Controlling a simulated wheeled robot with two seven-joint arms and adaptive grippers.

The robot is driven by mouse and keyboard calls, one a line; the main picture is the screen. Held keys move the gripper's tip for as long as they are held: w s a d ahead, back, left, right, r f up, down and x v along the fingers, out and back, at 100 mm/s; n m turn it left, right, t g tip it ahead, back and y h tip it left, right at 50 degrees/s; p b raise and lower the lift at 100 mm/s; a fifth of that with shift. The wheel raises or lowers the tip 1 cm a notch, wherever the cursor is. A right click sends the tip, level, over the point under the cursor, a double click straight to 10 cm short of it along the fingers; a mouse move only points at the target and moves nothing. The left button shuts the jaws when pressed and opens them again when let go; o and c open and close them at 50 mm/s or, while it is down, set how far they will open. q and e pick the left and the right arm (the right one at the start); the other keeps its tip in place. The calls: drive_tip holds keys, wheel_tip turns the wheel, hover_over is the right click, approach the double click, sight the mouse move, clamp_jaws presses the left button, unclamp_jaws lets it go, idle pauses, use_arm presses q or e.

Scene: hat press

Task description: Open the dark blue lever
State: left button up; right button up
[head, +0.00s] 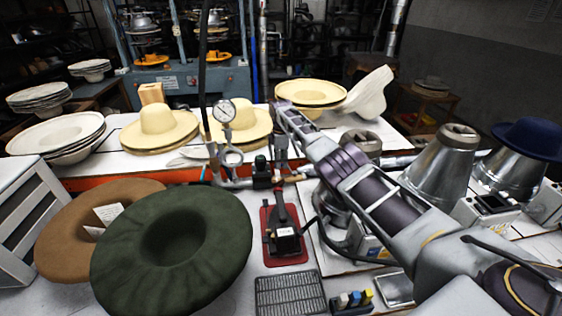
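A small black block (350,308) at the bottom centre of the head view carries a row of small coloured levers. One of them is a blue lever (355,298), between a pale one and a yellow one; it may be the dark blue lever, and its position is too small to read. My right arm comes in from the lower right and passes above the bench. My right gripper (284,118) is at its far end, near the dial gauge and well beyond the block. Its fingers are too small to judge. My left gripper is out of view.
A red-based black tool (285,238) stands nearer. A green hat (170,250) fills the lower left. Metal cones (440,170) stand right.

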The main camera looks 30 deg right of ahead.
wheel_tip(320, 180, up, 12)
drive_tip(key=shift+f, duration=0.15)
idle(0.5)
drive_tip(key=shift+f, duration=0.1)
idle(0.6)
